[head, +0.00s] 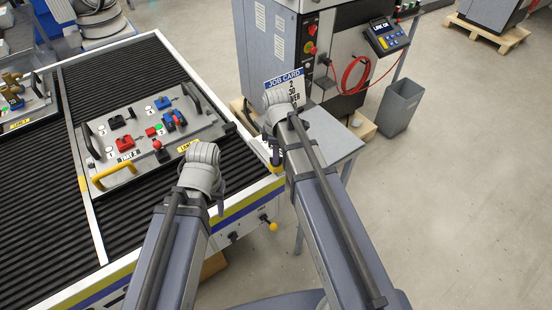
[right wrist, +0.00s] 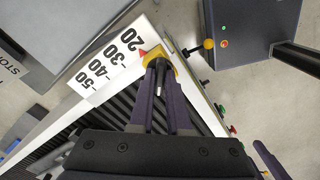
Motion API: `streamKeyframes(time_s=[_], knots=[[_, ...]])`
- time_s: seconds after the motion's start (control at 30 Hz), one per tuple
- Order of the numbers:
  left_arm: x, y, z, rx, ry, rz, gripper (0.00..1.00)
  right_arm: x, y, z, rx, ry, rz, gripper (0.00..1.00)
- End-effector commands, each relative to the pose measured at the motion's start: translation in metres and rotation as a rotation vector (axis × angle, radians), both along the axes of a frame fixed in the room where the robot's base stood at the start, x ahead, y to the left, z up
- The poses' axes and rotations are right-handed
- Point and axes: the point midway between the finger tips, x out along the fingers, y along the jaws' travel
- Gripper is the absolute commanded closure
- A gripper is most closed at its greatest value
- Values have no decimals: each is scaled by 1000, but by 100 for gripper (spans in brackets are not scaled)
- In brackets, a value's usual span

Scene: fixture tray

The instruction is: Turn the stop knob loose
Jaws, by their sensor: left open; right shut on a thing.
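The yellow stop (right wrist: 171,53) sits at the edge of a white scale strip (right wrist: 103,66) in the right wrist view, its red pointer close to the "20" mark. A dark knob (right wrist: 160,66) stands on it, partly hidden by the fingers. My right gripper (right wrist: 160,82) is shut on this knob. In the head view the yellow stop (head: 275,168) shows low beside my right arm, at the table's right edge. My left gripper (head: 217,205) hangs over the table's front right corner, mostly hidden behind its wrist, clear of the stop.
A job card (head: 284,86) stands behind my right wrist. A yellow ball lever (right wrist: 208,44) sticks out near the stop. Open floor lies to the right.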

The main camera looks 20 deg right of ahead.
Motion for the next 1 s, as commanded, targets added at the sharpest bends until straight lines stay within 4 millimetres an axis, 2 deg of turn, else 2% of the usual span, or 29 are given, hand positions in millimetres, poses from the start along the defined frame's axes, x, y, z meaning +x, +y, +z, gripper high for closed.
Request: streamKeyframes(time_s=[0.2, 0.53, 0.8, 1.0], knots=[[0, 0, 0, 0, 0, 0, 50, 0, 0, 0, 0, 0, 141, 100], [0, 0, 0, 0, 0, 0, 50, 0, 0, 0, 0, 0, 165, 100], [0, 0, 0, 0, 0, 0, 50, 0, 0, 0, 0, 0, 497, 100], [0, 0, 0, 0, 0, 0, 50, 0, 0, 0, 0, 0, 637, 100]])
